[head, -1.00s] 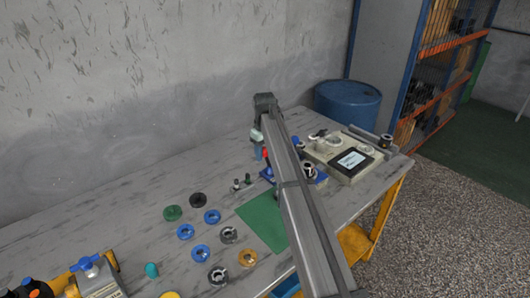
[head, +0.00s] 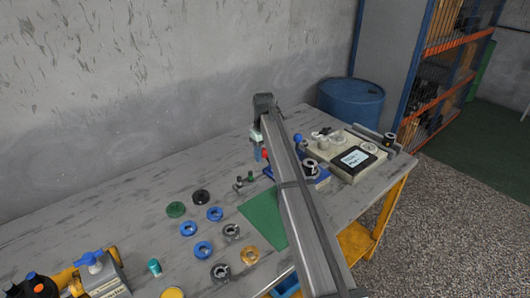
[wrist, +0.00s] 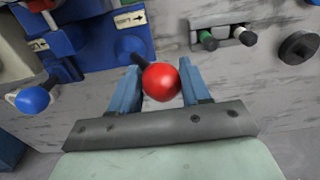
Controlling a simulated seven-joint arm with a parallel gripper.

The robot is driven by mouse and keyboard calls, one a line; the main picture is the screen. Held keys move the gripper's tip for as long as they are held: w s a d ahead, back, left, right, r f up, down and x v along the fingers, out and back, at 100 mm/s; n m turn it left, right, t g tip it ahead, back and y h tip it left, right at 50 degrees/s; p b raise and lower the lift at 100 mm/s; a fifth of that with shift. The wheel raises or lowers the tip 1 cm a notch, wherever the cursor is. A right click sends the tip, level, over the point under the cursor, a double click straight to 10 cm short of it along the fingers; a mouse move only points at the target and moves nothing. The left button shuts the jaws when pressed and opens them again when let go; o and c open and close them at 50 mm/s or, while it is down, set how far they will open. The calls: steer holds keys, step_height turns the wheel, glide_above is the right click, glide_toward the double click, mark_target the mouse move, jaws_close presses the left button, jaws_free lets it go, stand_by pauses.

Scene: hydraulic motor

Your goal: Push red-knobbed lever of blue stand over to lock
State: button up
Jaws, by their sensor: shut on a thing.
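The blue stand (wrist: 100,50) fills the upper left of the wrist view, with an arrow label (wrist: 130,18) on it. Its lever ends in a red knob (wrist: 161,82), with a short dark rod running up and left from it. My gripper (wrist: 160,88) has its two blue fingers on either side of the red knob and is shut on it. In the head view the red knob (head: 265,154) shows just left of my arm, beside the gripper. My arm hides much of the blue stand (head: 320,178) there.
A blue knob (wrist: 32,99) sticks out left of the stand. Small green and white pegs in a holder (wrist: 222,38) lie at the upper right of the wrist view. Several rings (head: 188,228) and a green mat (head: 262,218) lie on the table. A tester box (head: 345,160) stands to the right.

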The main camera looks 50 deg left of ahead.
steer(key=shift+o, duration=0.2)
steer(key=shift+s+d+f, duration=0.1)
steer(key=shift+s+f, duration=0.3)
steer(key=shift+s, duration=0.15)
steer(key=shift+o, duration=0.2)
steer(key=shift+s+f, duration=0.1)
steer(key=o, duration=0.5)
steer(key=shift+w+r, duration=0.2)
steer(key=shift+r, duration=3)
